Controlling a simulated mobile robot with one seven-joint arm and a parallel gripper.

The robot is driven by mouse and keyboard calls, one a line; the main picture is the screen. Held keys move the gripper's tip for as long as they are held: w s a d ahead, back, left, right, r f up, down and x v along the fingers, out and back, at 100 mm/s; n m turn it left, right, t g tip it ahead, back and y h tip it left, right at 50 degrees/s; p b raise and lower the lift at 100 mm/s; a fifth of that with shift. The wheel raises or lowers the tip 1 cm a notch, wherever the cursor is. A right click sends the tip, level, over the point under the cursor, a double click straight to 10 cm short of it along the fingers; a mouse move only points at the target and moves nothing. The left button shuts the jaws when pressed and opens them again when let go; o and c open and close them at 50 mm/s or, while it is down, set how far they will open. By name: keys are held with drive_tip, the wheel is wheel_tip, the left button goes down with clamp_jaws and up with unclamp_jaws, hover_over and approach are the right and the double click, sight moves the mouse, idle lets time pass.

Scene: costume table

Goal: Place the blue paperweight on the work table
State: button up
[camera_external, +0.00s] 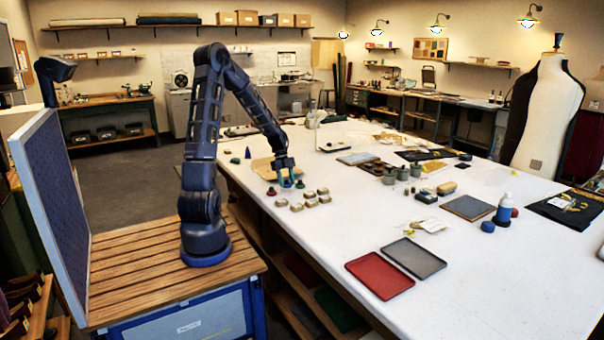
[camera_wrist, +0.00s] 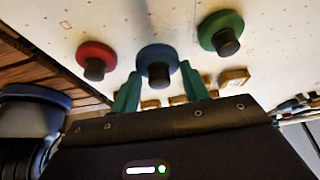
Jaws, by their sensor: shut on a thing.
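The blue paperweight (camera_wrist: 157,54), a round disc with a dark knob, is between the green fingers of my gripper (camera_wrist: 160,88). My gripper is shut on it.
Several small tan blocks (camera_external: 311,201) lie just in front of my gripper. A red tray (camera_external: 379,275) and a grey tray (camera_external: 413,258) lie at the front. Pots (camera_external: 390,175), a blue bottle (camera_external: 502,211) and cloths are farther right. White table between blocks and trays is clear.

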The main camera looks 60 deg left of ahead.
drive_tip(key=shift+f, duration=1.1)
drive_tip(key=shift+f, duration=0.1)
drive_tip(key=o, duration=1.2)
drive_tip(key=shift+c, duration=0.2)
